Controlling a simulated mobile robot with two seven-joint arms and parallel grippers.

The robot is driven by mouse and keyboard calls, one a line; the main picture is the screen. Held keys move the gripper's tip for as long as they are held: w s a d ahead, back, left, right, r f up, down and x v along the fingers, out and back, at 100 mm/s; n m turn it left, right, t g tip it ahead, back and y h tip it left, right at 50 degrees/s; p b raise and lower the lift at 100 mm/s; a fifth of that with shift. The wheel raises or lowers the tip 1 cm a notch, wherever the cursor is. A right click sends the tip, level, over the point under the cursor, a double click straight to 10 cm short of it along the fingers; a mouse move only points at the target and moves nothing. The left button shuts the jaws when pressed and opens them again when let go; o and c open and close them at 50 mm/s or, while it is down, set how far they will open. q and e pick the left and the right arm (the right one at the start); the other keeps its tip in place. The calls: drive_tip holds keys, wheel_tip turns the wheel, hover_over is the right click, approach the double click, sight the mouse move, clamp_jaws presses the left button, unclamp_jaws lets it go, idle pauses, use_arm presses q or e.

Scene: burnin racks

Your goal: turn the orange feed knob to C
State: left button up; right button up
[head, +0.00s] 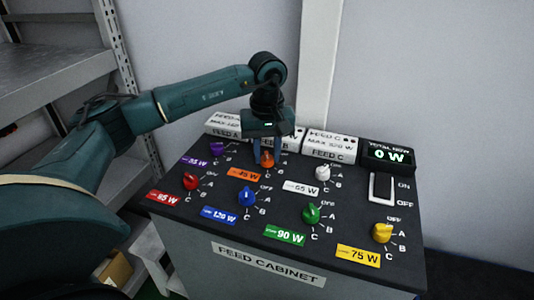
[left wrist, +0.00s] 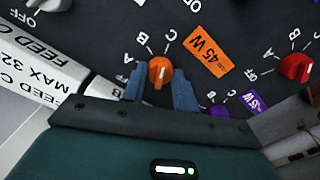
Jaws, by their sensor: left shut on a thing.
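The orange feed knob (head: 267,160) sits in the back row of the feed cabinet's dark sloped panel, above an orange 45 W label (head: 244,174). My left gripper (head: 265,148) reaches down over it from behind and is shut on it. In the left wrist view, the orange knob (left wrist: 160,72) sits between the two blue-grey fingers of my left gripper (left wrist: 160,88). The letters A, B and C (left wrist: 171,35) show around the knob; its OFF mark is hidden. A pale line shows on the knob, but I cannot tell for certain which letter it points at. My right gripper is out of view.
Purple (head: 217,149), white (head: 322,173), red (head: 190,181), blue (head: 247,196), green (head: 311,213) and yellow (head: 382,232) knobs share the panel. A white switch (head: 381,187) is at the right, below a display (head: 389,155) reading 0 W. Metal shelving (head: 60,65) stands left.

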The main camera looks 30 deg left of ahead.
sight(267, 155)
use_arm(q)
drive_tip(key=shift+m, duration=0.5)
drive_tip(key=o, duration=1)
wheel_tip(267, 155, up, 13)
drive_tip(key=shift+r, duration=0.15)
idle(0.5)
